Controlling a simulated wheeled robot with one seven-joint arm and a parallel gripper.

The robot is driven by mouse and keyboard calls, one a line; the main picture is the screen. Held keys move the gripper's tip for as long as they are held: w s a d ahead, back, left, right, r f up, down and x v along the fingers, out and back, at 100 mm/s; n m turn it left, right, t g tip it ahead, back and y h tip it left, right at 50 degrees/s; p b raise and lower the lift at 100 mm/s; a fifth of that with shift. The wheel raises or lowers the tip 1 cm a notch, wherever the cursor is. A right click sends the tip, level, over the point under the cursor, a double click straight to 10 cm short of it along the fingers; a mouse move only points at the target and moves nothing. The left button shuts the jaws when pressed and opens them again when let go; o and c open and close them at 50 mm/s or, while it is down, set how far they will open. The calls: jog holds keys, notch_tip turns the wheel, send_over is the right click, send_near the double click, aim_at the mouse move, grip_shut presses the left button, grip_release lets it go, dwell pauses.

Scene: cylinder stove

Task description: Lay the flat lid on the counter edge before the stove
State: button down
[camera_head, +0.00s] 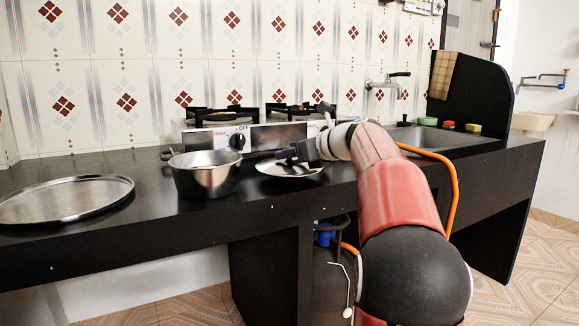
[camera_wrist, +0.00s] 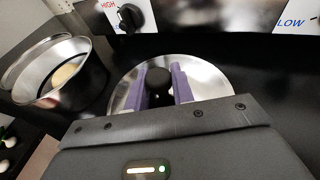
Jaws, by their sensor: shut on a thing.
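The flat lid (camera_head: 291,168) is a shiny round metal disc at the counter edge before the stove (camera_head: 262,134). It looks level and on or just above the counter; I cannot tell if it touches. In the wrist view the lid (camera_wrist: 212,82) lies below my gripper, with a dark round knob (camera_wrist: 158,82) at its middle. My gripper (camera_head: 286,154) is over the lid. In the wrist view its purple fingers (camera_wrist: 162,88) are shut on the knob, one on each side. The far part of the lid is seen past the fingers.
A steel pot (camera_head: 205,177) stands left of the lid, close by; the wrist view shows a pale round thing (camera_wrist: 67,74) inside. A large round tray (camera_head: 66,200) lies further left. Stove knobs (camera_head: 238,141) face the lid. The sink (camera_head: 432,138) is at the right.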

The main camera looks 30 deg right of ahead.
jog(key=shift+f, duration=0.8)
jog(key=shift+f, duration=0.1)
jog(key=c, duration=1.2)
grip_release()
jog(key=shift+s, duration=0.1)
jog(key=p+v, duration=0.1)
jog(key=v, duration=1.1)
